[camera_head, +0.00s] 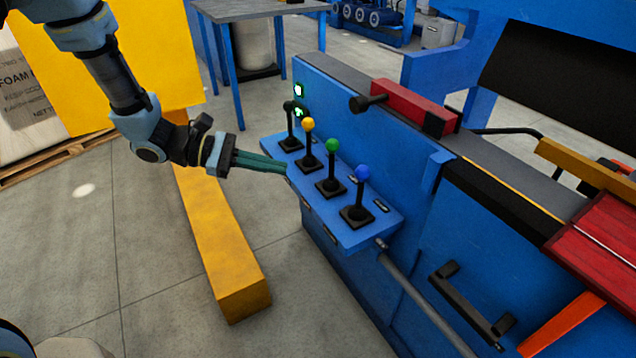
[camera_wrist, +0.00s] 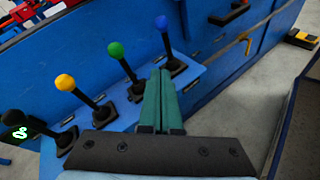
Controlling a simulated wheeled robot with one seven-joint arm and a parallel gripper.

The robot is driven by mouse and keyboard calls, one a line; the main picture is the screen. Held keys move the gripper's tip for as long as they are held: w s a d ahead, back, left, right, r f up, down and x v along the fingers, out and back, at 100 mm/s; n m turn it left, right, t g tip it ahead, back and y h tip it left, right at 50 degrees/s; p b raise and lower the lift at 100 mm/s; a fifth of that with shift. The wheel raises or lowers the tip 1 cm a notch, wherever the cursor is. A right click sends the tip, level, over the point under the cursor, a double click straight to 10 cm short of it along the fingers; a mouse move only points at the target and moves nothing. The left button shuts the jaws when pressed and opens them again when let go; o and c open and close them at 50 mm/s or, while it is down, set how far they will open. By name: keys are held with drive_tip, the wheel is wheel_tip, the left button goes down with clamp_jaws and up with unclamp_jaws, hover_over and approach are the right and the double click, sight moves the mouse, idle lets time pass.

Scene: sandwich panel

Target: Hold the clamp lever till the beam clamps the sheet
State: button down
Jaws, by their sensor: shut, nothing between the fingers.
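A row of several levers stands on a blue shelf (camera_head: 344,238) on the side of the blue machine. They are a black-knobbed lever (camera_head: 290,125), a yellow-knobbed lever (camera_head: 307,142), a green-knobbed lever (camera_head: 332,165) and a blue-knobbed lever (camera_head: 361,190). Which one is the clamp lever cannot be told. My gripper (camera_head: 286,167) is shut and empty, its teal fingers pointing at the shelf's front edge, apart from the knobs. In the wrist view the shut fingers (camera_wrist: 160,85) lie in front of the shelf, near the green-knobbed (camera_wrist: 117,50) and blue-knobbed levers (camera_wrist: 163,24). Beam and sheet cannot be identified surely.
A yellow beam-like block (camera_head: 222,235) lies on the floor below my arm. A red block with a black handle (camera_head: 415,105) sits on the machine top. A black bar handle (camera_head: 470,305) is on the machine's side.

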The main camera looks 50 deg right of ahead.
drive_tip(key=shift+d, duration=0.1)
idle(0.3)
approach(360, 193)
drive_tip(key=d, duration=0.3)
drive_tip(key=shift+s+d+r+p, duration=0.3)
drive_tip(key=shift+s+d+r, duration=0.05)
drive_tip(key=shift+s, duration=0.3)
drive_tip(key=shift+s+d+r+p, duration=0.3)
drive_tip(key=shift+s+d, duration=0.1)
drive_tip(key=shift+s, duration=0.25)
drive_tip(key=shift+r, duration=0.1)
